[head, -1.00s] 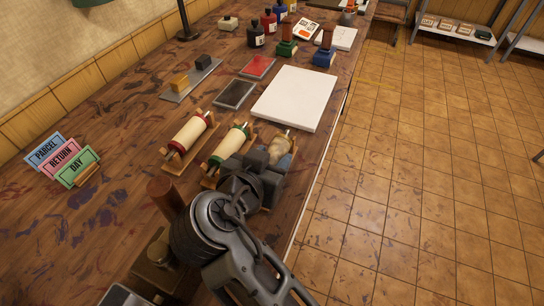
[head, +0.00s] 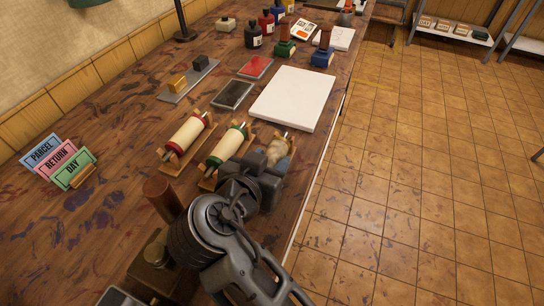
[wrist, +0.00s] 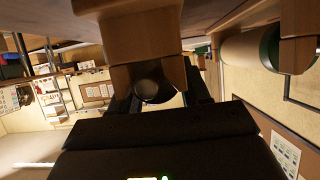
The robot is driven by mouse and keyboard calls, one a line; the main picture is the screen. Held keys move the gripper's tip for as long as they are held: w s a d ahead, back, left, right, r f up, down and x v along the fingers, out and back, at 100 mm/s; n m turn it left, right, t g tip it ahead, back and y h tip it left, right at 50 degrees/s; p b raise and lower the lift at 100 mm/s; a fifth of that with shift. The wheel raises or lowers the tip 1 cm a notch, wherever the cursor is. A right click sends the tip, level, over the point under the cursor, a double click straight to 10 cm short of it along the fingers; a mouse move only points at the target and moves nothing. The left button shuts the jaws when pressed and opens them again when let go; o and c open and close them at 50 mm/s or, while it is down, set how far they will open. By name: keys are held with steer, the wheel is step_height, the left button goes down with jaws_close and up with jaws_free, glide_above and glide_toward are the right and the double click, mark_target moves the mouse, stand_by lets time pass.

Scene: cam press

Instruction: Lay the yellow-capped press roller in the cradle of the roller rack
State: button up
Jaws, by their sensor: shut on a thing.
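My gripper (head: 262,166) is shut on the press roller (head: 283,152) at the right of the row of rollers. Only its mottled tan far end and a thin metal pin show past the fingers; a yellow cap is not clearly visible. It appears at or just above the rightmost wooden cradle, largely covered by my gripper; I cannot tell if it touches. In the wrist view, a wooden cradle block (wrist: 145,78) with a dark round end in front of it stands close before the fingers.
A green-capped roller (head: 228,146) lies in its cradle just left of my gripper; it also shows in the wrist view (wrist: 250,48). A red-capped roller (head: 187,134) lies further left. A white slab (head: 293,98) lies beyond. The bench edge is close on the right.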

mark_target(268, 149)
steer(key=shift+f, duration=0.15)
stand_by(0.5)
steer(key=o, duration=1.4)
steer(key=shift+c, duration=0.2)
steer(key=shift+r+b, duration=0.3)
steer(key=shift+r, duration=0.2)
step_height(268, 149, up, 3)
steer(key=shift+r, duration=0.1)
steer(key=s+d+r, duration=0.1)
steer(key=d+r, duration=0.2)
steer(key=d, duration=0.2)
steer(key=s+d+r+b, duration=0.1)
steer(key=s+d+r, duration=0.1)
steer(key=d, duration=0.4)
steer(key=shift+d+r, duration=0.15)
steer(key=shift+r, duration=0.75)
